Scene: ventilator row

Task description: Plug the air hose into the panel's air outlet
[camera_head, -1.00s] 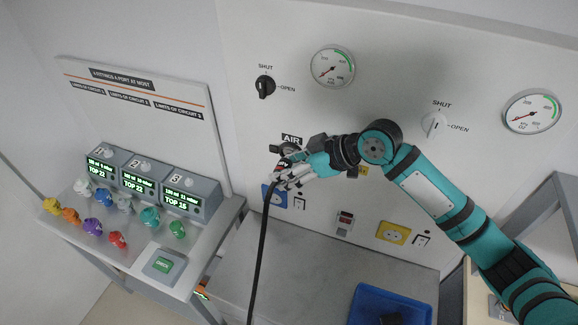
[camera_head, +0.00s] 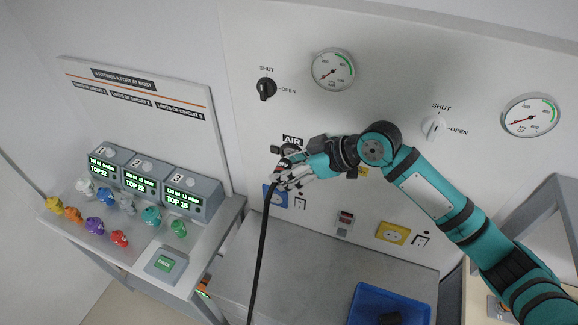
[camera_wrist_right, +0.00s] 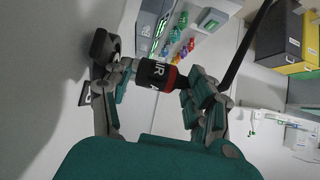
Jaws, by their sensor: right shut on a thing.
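My right gripper (camera_head: 281,178) is at the wall panel (camera_head: 300,105), just below the AIR label. It is shut on the plug end of the air hose, a black body with white AIR lettering and a red ring (camera_wrist_right: 160,75). The black hose (camera_head: 262,250) hangs down from the gripper past the bench. The dark round air outlet (camera_head: 291,149) is partly hidden behind the gripper; it also shows at the left in the wrist view (camera_wrist_right: 104,48). The plug points toward the outlet, close to it. A finger hides the plug's tip, so I cannot tell if they touch. My left gripper is not in view.
A black SHUT/OPEN knob (camera_head: 266,88) and a gauge (camera_head: 333,69) are above. Blue (camera_head: 274,197) and yellow (camera_head: 392,233) sockets are below. A grey bench (camera_head: 300,270) holds a blue tray (camera_head: 365,308). Coloured fittings and displays stand on the left shelf.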

